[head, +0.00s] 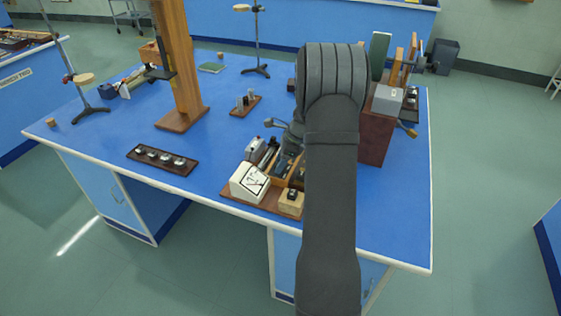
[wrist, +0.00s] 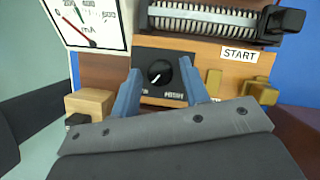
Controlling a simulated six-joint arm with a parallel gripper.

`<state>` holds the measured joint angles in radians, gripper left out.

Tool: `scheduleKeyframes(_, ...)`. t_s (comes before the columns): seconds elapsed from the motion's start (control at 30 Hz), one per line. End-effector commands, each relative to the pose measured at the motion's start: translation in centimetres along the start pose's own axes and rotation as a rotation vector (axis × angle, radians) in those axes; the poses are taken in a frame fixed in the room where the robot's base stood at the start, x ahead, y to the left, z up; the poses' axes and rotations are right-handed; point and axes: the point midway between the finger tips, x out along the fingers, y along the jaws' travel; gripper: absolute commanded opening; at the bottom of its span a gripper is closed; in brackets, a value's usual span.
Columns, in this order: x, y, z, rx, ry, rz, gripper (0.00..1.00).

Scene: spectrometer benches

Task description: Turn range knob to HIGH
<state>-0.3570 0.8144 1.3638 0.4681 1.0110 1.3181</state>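The range knob (wrist: 159,72) is a round black knob on a black panel (wrist: 160,57) in the wrist view. A white pointer mark on it points to the lower left. Small white lettering on the panel below the knob is blurred, and the left lettering is partly covered. My gripper (wrist: 159,67) is open, with one blue finger to the left of the knob and one to the right. There are visible gaps between the fingers and the knob, and nothing is held. In the head view my arm hides the knob.
A white mA meter (wrist: 95,20) stands at upper left, also in the head view (head: 249,183). A ribbed coil (wrist: 208,18) lies above the panel. A START label (wrist: 239,55) and brass parts (wrist: 260,90) sit right. A wooden block (wrist: 91,102) is lower left.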

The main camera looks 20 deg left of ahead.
Motion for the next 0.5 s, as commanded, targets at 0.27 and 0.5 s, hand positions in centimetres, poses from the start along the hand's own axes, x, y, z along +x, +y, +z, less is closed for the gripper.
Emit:
scheduleKeyframes(0.27,-0.04,-0.02,0.00,0.000,0.000,0.000,0.04)
scheduleKeyframes(0.5,-0.06,-0.09,0.01,-0.035,0.000,0.014,0.04)
